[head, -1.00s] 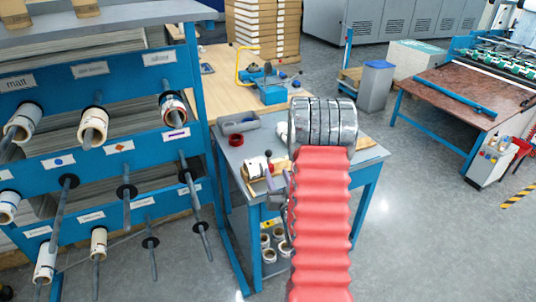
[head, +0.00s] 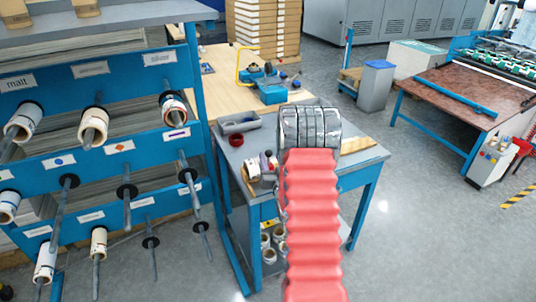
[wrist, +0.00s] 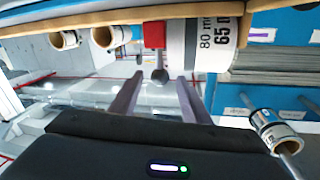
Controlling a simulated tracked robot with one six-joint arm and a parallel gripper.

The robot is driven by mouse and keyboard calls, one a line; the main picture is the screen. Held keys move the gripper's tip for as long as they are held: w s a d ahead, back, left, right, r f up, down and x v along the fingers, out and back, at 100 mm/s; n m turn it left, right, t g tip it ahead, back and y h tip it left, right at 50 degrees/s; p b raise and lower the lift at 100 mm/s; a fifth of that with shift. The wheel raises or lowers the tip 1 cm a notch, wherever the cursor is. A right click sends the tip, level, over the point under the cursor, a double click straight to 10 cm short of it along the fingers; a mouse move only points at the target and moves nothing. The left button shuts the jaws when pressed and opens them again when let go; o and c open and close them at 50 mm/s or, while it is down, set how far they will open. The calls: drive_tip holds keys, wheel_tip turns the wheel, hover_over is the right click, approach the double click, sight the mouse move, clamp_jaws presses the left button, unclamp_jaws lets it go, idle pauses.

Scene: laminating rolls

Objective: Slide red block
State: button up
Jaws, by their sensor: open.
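The red block (wrist: 154,35) is in the wrist view at top centre, beside the end of a white roll (wrist: 205,45) labelled "80 mm" and "65 m". My arm hides most of the gripper there.
A blue rack (head: 90,160) with rods and rolls stands close at left. The floor at right (head: 430,220) is clear.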

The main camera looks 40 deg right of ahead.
sight(269, 155)
drive_tip(key=shift+x, duration=1.95)
clamp_jaws()
